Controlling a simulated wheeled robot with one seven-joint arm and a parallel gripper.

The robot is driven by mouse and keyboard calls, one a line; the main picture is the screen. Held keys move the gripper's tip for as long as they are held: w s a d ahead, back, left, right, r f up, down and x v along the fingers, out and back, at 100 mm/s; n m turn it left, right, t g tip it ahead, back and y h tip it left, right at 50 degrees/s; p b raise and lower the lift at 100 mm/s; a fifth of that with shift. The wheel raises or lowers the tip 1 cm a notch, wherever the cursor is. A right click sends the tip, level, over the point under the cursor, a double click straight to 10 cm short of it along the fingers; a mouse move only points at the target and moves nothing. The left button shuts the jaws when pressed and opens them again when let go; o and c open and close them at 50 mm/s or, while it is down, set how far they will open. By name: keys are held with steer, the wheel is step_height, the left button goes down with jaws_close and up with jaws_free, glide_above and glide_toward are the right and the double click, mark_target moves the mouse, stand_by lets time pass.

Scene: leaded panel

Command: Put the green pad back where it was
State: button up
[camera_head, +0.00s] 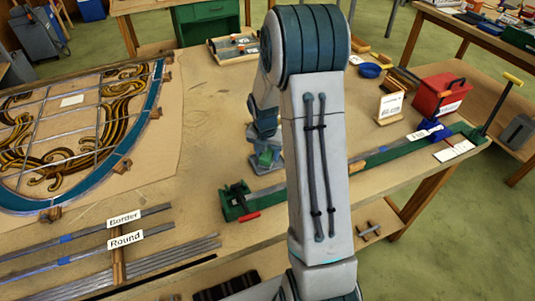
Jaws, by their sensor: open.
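A small green piece (264,157), which looks like the green pad, shows at my gripper (266,164) on the left of my arm, over the brown bench. My gripper points down and is open. It is small and partly hidden by my arm, so I cannot tell if the green piece lies between the fingers, beneath them or is part of the gripper.
A long green rail fixture with a red-handled clamp (240,205) runs behind my arm to the right. The leaded panel (75,130) lies at left. Lead strips (80,262) lie in front. A red box (442,96) stands at right.

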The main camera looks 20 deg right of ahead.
mark_target(266, 156)
step_height(266, 156, up, 11)
steer(key=s+b, duration=0.1)
steer(key=s+a+r+m+t, duration=0.1)
steer(key=s+a+r+m, duration=0.1)
steer(key=s+m, duration=0.5)
steer(key=s+a+r+m, duration=0.3)
steer(key=s+a+m, duration=0.2)
steer(key=s+m, duration=0.3)
steer(key=s+a+r+m+t+y, duration=0.1)
steer(key=s+a+r+m, duration=0.2)
steer(key=s+m, duration=0.4)
steer(key=shift+s+a+r+m+t, duration=0.15)
steer(key=shift+a+m+t, duration=0.15)
steer(key=shift+m, duration=2.2)
